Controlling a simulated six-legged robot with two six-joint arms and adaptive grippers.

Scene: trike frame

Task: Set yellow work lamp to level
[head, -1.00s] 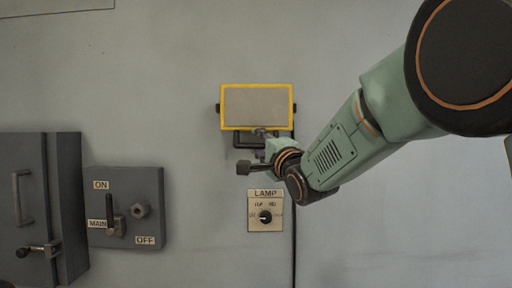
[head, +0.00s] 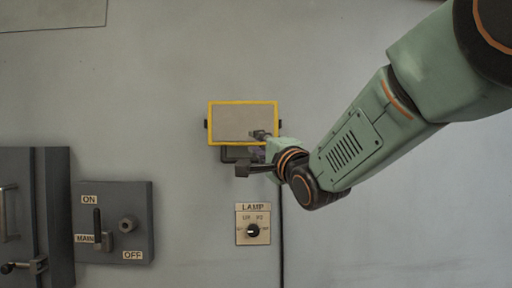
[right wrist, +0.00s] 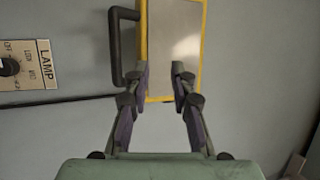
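The yellow work lamp (head: 236,121) is on the wall in the head view, a grey panel in a yellow frame with a dark bracket (head: 228,155) below it. Its face looks towards me; its exact tilt is hard to tell. My right gripper (head: 251,152) is at the lamp's lower right, one finger overlapping the panel's corner. In the right wrist view the right gripper (right wrist: 162,72) is open, its fingertips apart in front of the lamp (right wrist: 175,40). Nothing is visibly gripped, and contact cannot be told. My left gripper is out of view.
A LAMP plate with a black knob (head: 253,231) is on the wall below the lamp, beside a hanging dark cable (head: 282,230). A grey MAIN switch box (head: 114,222) and a dark cabinet (head: 50,217) are at the lower left. The wall above the lamp is clear.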

